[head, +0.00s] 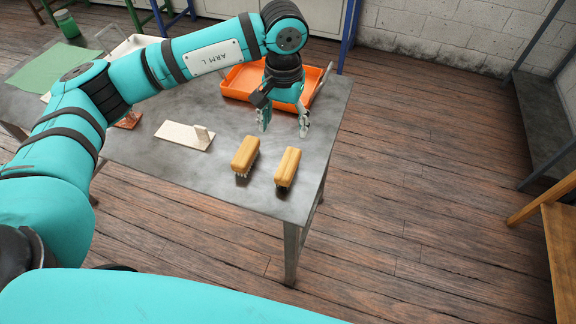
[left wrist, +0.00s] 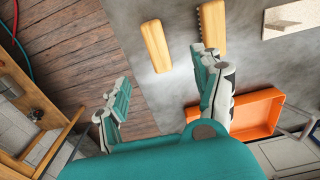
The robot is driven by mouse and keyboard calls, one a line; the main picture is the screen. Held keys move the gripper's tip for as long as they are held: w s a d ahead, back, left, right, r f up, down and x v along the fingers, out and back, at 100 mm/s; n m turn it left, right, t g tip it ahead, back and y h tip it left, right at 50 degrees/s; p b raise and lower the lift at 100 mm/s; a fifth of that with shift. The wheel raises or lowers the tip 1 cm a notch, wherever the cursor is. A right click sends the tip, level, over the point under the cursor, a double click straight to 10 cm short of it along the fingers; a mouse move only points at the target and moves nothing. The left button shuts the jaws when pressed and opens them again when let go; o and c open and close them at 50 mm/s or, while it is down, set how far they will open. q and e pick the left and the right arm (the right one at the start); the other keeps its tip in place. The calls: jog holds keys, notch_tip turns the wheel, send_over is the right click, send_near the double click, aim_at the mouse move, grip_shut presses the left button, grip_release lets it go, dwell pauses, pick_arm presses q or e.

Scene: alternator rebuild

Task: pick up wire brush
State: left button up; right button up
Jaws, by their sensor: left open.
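Two wooden-backed brushes lie side by side, bristles down, near the front right end of the grey table. The left brush (head: 245,156) shows pale bristles under its front end; it is also in the left wrist view (left wrist: 212,27), with bristles along one side. The right brush (head: 288,167) has darker bristles and lies nearer the table's right edge; it shows in the left wrist view (left wrist: 155,45). I cannot tell for sure which one is the wire brush. My left gripper (head: 284,122) is open and empty, above the table just behind both brushes; its fingers (left wrist: 160,68) point toward them. My right gripper is out of view.
An orange tray (head: 236,86) stands behind my left gripper, partly hidden by it. A cream block with an upright tab (head: 180,137) lies left of the brushes. The grey table (head: 225,195) is bare in front of them. A green jar (head: 67,24) stands far left.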

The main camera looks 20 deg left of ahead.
pick_arm(q)
jog(key=p, duration=0.4)
send_near(287, 164)
notch_tip(287, 164, down, 6)
jog(key=shift+s+a+r, duration=0.15)
jog(key=shift+r, duration=0.1)
jog(key=f+p, duration=0.1)
jog(key=f, duration=0.1)
jog(key=f+p, duration=0.1)
jog(key=f, duration=0.1)
jog(key=shift+d+f+p, duration=0.2)
jog(key=shift+f+p, duration=0.15)
jog(key=shift+f, duration=0.4)
grip_shut()
